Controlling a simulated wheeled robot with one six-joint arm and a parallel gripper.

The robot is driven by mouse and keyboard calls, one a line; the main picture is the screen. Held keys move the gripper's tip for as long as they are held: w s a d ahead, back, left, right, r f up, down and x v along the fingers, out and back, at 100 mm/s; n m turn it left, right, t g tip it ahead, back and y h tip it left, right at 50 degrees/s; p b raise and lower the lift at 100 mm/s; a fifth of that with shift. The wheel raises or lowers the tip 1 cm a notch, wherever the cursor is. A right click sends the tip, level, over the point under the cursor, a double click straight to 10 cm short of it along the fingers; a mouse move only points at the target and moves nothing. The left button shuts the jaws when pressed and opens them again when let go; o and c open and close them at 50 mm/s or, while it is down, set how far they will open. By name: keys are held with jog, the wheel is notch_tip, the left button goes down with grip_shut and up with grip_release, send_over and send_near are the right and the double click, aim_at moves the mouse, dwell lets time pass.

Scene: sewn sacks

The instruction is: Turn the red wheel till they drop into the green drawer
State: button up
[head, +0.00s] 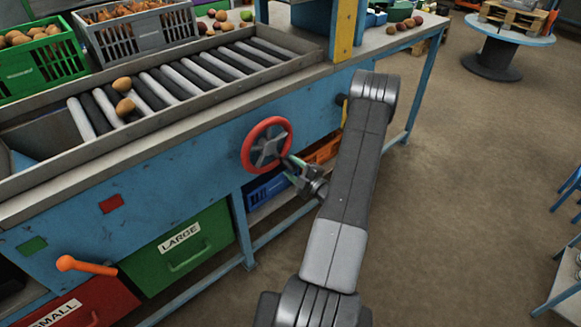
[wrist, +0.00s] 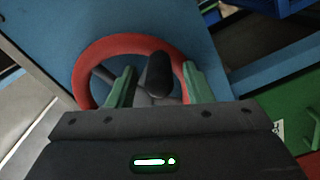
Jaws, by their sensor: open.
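The red wheel (head: 267,145) is mounted on the blue front panel of the sorting table. Its rim, grey spokes and a dark knob (wrist: 159,75) show in the wrist view. My gripper (head: 296,166) is at the wheel's lower right side. In the wrist view its green fingers (wrist: 158,87) are open, one on each side of the knob in the picture; I cannot tell whether they touch it. The green drawer (head: 182,248), labelled LARGE, is below and left of the wheel, and its inside is hidden. Two brown potatoes (head: 124,95) lie on the rollers.
A red drawer (head: 82,305) labelled SMALL is at the lower left, under an orange lever (head: 85,265). A green crate (head: 42,68) and a grey crate (head: 138,35) stand behind the rollers (head: 180,80).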

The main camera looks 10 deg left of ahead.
jog(key=v, duration=1.2)
jog(key=shift+s+d, duration=0.2)
